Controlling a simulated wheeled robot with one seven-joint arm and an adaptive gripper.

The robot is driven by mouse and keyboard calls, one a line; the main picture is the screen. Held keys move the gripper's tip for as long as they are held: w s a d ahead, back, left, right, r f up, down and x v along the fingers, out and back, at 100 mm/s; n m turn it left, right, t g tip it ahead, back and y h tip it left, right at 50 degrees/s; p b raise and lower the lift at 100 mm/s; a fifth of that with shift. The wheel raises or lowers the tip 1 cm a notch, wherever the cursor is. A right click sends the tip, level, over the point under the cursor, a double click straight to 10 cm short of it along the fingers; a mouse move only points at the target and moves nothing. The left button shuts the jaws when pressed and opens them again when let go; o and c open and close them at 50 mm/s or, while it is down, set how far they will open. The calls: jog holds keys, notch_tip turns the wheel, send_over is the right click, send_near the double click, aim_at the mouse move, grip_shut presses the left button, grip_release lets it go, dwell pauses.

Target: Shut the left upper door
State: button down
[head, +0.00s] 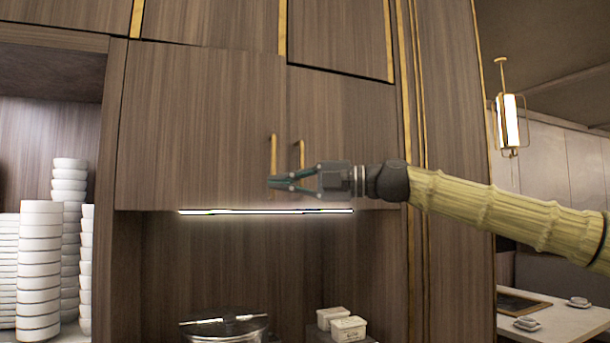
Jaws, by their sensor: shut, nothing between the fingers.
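The left upper door (200,120) is a brown wood-grain cabinet panel with a vertical brass handle (274,155) near its right edge. My gripper (271,183) reaches in from the right, shut and empty. Its tips overlap the left door near the lower end of its handle; whether they touch is unclear.
A lit strip (265,211) runs under the doors. Below are a lidded metal pot (225,328) and white containers (348,329). Stacked white bowls (40,270) fill the shelf at left. A hanging lamp (508,122) and a table (560,318) are at right.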

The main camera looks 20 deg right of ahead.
jog(key=w+p, duration=0.1)
jog(key=w, duration=0.1)
jog(key=w+d+p, duration=0.1)
jog(key=w, duration=0.1)
jog(key=shift+f, duration=0.1)
dwell(0.3)
